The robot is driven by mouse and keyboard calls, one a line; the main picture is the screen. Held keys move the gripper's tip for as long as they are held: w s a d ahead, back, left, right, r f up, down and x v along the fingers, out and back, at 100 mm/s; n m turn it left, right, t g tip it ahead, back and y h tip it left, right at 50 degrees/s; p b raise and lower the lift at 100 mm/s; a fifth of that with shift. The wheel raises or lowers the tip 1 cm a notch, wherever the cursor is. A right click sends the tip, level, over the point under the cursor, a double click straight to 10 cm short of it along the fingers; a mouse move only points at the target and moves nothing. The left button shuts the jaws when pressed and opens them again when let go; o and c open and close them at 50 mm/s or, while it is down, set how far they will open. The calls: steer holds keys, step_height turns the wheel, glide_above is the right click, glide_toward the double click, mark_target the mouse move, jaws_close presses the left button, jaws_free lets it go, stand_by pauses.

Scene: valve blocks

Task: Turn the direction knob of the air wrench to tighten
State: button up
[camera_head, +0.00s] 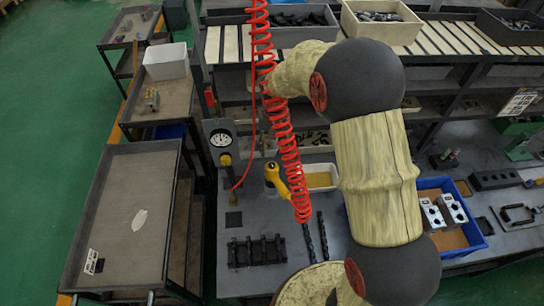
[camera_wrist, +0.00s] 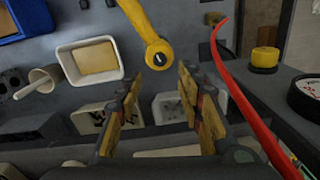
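The yellow air wrench (camera_head: 275,178) stands on the grey workbench near the red coiled hose. In the wrist view the wrench (camera_wrist: 158,53) shows its rounded yellow end with a small dark round part, which may be the knob, just beyond my fingertips. My gripper (camera_wrist: 168,80) is open, its two yellow-padded fingers apart with nothing between them. The wrench end lies ahead of the gap and seems not to be touched. Which way the knob is turned cannot be told. My gripper is hidden behind my arm in the head view.
A red coiled hose (camera_head: 288,140) hangs beside the wrench; a red hose (camera_wrist: 235,90) passes close to my right finger. A pressure gauge (camera_head: 221,139) stands left. A white bin (camera_wrist: 88,62) and a blue crate (camera_head: 476,236) are nearby.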

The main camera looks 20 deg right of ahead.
steer(key=shift+r, duration=1.95)
steer(key=shift+s+f, duration=0.1)
steer(key=shift+s, duration=0.05)
